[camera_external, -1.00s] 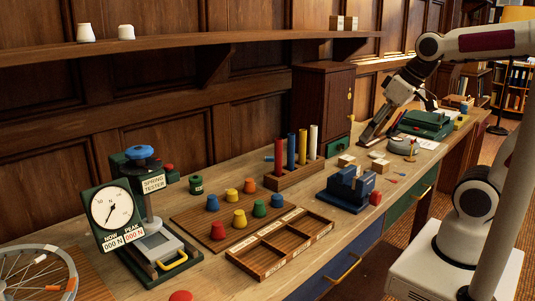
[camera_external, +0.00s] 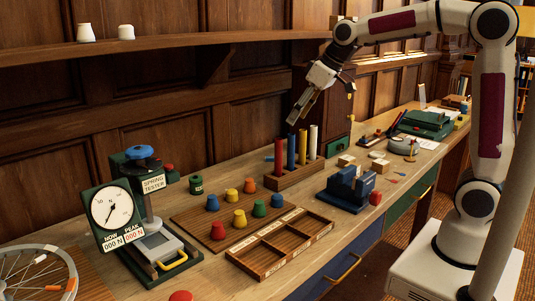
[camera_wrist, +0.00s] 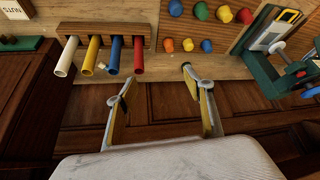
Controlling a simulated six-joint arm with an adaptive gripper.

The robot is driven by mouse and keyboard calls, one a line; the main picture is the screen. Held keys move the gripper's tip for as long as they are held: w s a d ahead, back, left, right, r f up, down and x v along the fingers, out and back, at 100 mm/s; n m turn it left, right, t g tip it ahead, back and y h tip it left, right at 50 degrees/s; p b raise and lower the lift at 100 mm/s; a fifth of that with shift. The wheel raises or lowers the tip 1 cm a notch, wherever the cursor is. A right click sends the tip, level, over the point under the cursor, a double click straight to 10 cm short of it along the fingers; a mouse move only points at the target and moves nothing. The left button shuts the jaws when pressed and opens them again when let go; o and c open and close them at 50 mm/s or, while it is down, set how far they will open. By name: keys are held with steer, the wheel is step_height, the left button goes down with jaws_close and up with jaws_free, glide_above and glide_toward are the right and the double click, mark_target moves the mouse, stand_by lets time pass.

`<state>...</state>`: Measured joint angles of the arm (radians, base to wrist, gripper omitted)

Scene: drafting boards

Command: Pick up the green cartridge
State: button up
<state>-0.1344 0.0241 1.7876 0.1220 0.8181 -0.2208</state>
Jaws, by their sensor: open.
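A small green tapered piece (camera_external: 260,208) stands upright on the brown board in the external view, in the front row between a yellow and a blue one. It also shows at the top of the wrist view (camera_wrist: 201,12). A dark green cylinder (camera_external: 196,185) stands behind the board; I cannot tell which of the two is the cartridge. My gripper (camera_external: 293,122) is raised, pointing down and left, near the tall rods in the picture. In the wrist view my gripper (camera_wrist: 156,80) has its fingers wide apart with nothing between them. Both green things are well away from it.
A wooden rack (camera_external: 296,176) holds tall red, blue, yellow and white rods. An empty divided tray (camera_external: 280,246) lies in front of the board (camera_external: 190,219). The spring tester (camera_external: 150,215) stands left. A blue fixture (camera_external: 347,189) stands right. A wall shelf (camera_external: 180,43) runs above.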

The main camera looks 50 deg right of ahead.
steer(key=w+a+f+n+y, duration=0.1)
steer(key=w+a+f, duration=0.25)
steer(key=w, duration=0.35)
steer(key=w+a+f+n, duration=0.1)
steer(key=w+a+f, duration=0.1)
steer(key=w+a, duration=0.3)
steer(key=n, duration=0.1)
glide_toward(198, 178)
steer(key=w+d+f, duration=0.1)
steer(key=shift+w+a+f+y, duration=0.2)
steer(key=shift+w+f+y, duration=0.2)
steer(key=shift+f, duration=0.1)
steer(key=shift+f, duration=0.1)
steer(key=shift+x, duration=1.25)
steer(key=shift+a, duration=0.1)
steer(key=shift+s+x, duration=0.2)
steer(key=shift+x, duration=2.45)
